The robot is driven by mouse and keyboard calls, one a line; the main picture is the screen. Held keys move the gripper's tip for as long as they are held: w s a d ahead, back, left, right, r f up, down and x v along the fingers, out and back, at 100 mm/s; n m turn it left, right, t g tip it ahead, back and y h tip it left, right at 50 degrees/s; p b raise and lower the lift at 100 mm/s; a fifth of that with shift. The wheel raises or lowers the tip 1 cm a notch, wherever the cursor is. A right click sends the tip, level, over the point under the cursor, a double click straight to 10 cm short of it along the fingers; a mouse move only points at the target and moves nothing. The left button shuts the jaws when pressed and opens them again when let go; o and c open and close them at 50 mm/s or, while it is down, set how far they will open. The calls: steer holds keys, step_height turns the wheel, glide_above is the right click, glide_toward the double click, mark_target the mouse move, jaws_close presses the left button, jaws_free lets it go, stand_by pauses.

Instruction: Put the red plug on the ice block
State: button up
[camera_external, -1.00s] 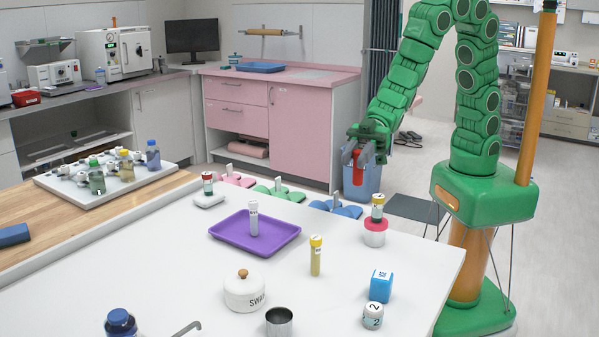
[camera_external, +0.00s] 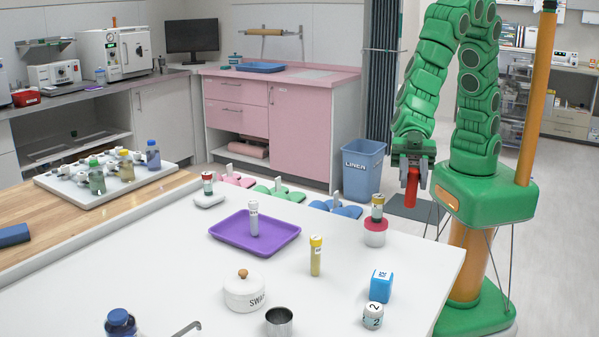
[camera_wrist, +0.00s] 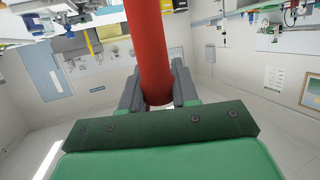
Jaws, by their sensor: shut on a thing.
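My gripper (camera_external: 413,172) is shut on the red plug (camera_external: 411,190), a red cylinder that hangs roughly upright below the jaws. It is in the air beyond the table's far right edge. In the wrist view the red plug (camera_wrist: 149,50) stands between the grey fingers (camera_wrist: 157,95); its far end runs out of the picture. A blue block (camera_external: 381,285) with a white label, likely the ice block, sits near the right side of the white table, below and nearer the camera than my gripper. Its lettering is too small to read surely.
A white numbered piece (camera_external: 373,315) stands by the blue block. A yellow-capped tube (camera_external: 316,256), a purple tray (camera_external: 255,246), and a red-and-white stand (camera_external: 375,233) bearing a vial are on the white table (camera_external: 190,290). A linen bin (camera_external: 363,175) stands on the floor.

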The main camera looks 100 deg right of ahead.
steer(key=shift+w+a+f, duration=1.1)
steer(key=shift+w+f, duration=0.2)
steer(key=shift+f, duration=0.6)
steer(key=shift+w+a+f, duration=1.1)
steer(key=shift+w+f, duration=0.25)
steer(key=shift+f, duration=0.55)
steer(key=shift+w+a+f, duration=1.1)
steer(key=shift+w+f, duration=0.2)
steer(key=shift+f, duration=0.6)
steer(key=o, duration=1)
steer(key=shift+f, duration=0.1)
steer(key=v, duration=1.2)
